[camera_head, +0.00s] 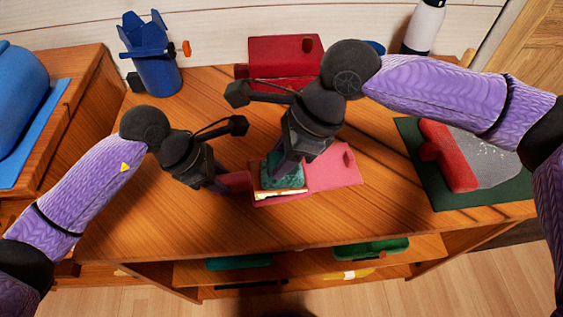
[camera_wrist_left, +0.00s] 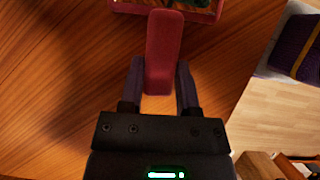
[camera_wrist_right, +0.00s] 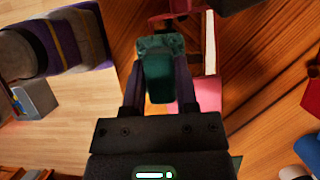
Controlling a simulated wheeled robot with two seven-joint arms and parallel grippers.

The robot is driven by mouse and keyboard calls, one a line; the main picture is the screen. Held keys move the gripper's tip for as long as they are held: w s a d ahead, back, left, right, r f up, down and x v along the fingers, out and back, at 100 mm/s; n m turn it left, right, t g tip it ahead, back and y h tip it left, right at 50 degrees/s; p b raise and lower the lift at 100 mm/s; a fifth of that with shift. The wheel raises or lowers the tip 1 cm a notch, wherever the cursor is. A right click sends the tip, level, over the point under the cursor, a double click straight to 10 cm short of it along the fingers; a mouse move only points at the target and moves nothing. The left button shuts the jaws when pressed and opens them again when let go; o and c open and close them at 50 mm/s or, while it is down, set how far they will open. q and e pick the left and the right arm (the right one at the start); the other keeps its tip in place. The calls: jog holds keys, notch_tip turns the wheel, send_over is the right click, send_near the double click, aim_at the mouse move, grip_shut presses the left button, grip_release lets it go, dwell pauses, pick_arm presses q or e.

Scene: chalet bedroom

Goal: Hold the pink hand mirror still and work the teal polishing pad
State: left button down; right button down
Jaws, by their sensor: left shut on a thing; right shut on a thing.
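The pink hand mirror (camera_head: 335,172) lies on the wooden table, its handle (camera_head: 237,181) pointing left. My left gripper (camera_head: 217,184) is shut on that handle; the left wrist view shows the handle (camera_wrist_left: 165,50) between the two fingers. The teal polishing pad (camera_head: 283,180) is on the mirror's left part, over a pale framed area. My right gripper (camera_head: 280,165) is shut on the pad from above; the right wrist view shows the teal pad (camera_wrist_right: 160,75) between its fingers. The right gripper partly hides the mirror, and I cannot tell how firmly the pad touches it.
A red case (camera_head: 285,50) stands behind the mirror. A blue container (camera_head: 155,65) is at the back left, a white bottle (camera_head: 424,26) at the back right. A red and grey object (camera_head: 450,155) lies on a green mat (camera_head: 425,180) at right. The table's front left is clear.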

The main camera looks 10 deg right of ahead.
jog(key=shift+r, duration=1.45)
